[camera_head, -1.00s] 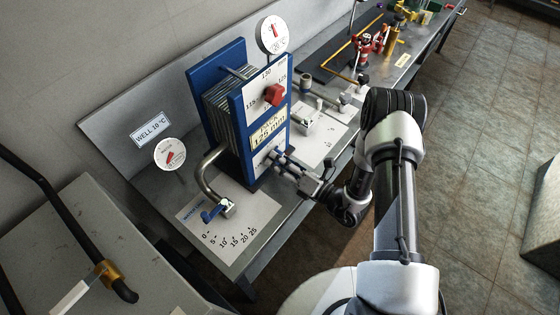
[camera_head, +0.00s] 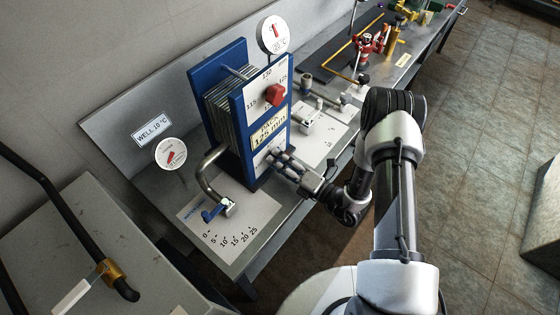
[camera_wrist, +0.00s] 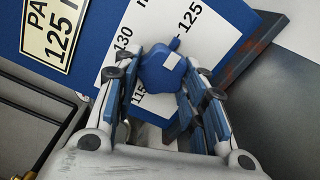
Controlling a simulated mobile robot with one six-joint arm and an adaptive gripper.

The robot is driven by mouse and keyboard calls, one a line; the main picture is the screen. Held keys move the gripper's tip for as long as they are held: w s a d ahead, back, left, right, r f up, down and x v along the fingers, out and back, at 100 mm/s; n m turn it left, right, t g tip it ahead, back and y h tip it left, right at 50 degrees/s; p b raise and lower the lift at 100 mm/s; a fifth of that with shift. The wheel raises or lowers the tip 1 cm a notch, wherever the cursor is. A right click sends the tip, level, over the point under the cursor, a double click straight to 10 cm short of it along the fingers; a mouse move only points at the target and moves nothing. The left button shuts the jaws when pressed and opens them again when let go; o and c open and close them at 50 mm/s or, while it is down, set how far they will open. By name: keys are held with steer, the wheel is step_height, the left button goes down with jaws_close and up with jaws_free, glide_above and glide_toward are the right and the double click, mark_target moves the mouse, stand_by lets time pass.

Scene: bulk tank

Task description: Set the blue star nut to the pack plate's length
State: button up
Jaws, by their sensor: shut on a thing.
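The blue star nut (camera_wrist: 160,74) is in the wrist view, in front of a white dial card with 130, 125 and 115 legible. Its short pointed tip faces up and right, between 130 and 125 and nearer 125. My gripper (camera_wrist: 162,88) has its two fingers closed on either side of the nut. In the head view my gripper (camera_head: 277,160) is at the lower front of the blue plate pack, and the nut is hidden by the fingers. The pack plate (camera_head: 268,132) reads PACK 125 mm; part of it shows in the wrist view (camera_wrist: 55,32).
A red knob (camera_head: 274,95) sits on the upper dial of the blue frame (camera_head: 236,105). A blue-handled valve (camera_head: 214,213) with a 0 to 25 scale is at front left. Round gauges stand at the left (camera_head: 171,153) and above (camera_head: 273,35). Red and yellow fittings lie farther back.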

steer(key=o, duration=1.1)
steer(key=shift+c, duration=0.2)
steer(key=v, duration=1.2)
